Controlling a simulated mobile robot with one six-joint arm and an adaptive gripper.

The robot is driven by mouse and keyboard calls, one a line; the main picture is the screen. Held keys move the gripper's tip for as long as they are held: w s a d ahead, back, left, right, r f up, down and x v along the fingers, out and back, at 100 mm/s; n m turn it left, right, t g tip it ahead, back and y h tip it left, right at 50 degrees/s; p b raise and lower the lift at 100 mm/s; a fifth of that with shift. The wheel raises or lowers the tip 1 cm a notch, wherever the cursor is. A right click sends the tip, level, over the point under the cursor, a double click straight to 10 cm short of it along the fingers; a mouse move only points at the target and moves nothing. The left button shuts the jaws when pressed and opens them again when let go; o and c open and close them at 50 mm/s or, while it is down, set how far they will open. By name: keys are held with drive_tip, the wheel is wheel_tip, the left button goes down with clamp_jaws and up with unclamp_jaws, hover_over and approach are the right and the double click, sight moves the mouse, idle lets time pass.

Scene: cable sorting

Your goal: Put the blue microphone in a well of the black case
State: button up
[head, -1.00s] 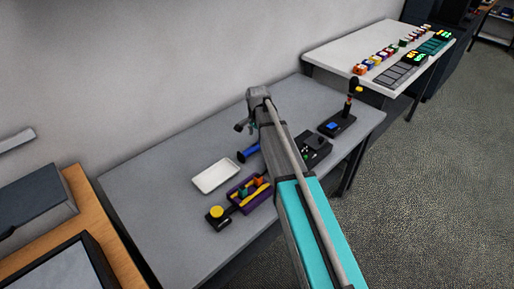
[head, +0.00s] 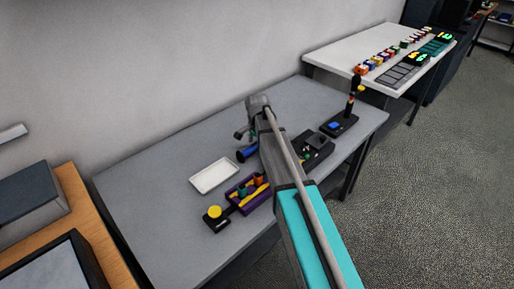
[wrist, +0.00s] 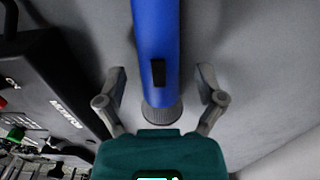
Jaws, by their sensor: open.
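The blue microphone (head: 246,153) lies on the grey table, partly hidden by my arm in the head view. In the wrist view the microphone (wrist: 155,35) runs down from the top edge, with a black switch and a dark ribbed end. My gripper (wrist: 162,78) is open, with one finger on each side of the microphone and gaps visible between. In the head view my gripper (head: 241,134) is just above and behind the microphone. The black case (head: 320,147) is to the right of the microphone, partly behind my arm. In the wrist view the case (wrist: 40,75) is at the left.
A white tray (head: 214,176) lies left of the microphone. A purple box (head: 241,202) with coloured pieces and a black device with a yellow button (head: 215,213) are in front. A black stand with a joystick (head: 341,124) is right of the case. The table's left part is clear.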

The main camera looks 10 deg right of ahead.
idle(0.3)
clamp_jaws()
idle(0.3)
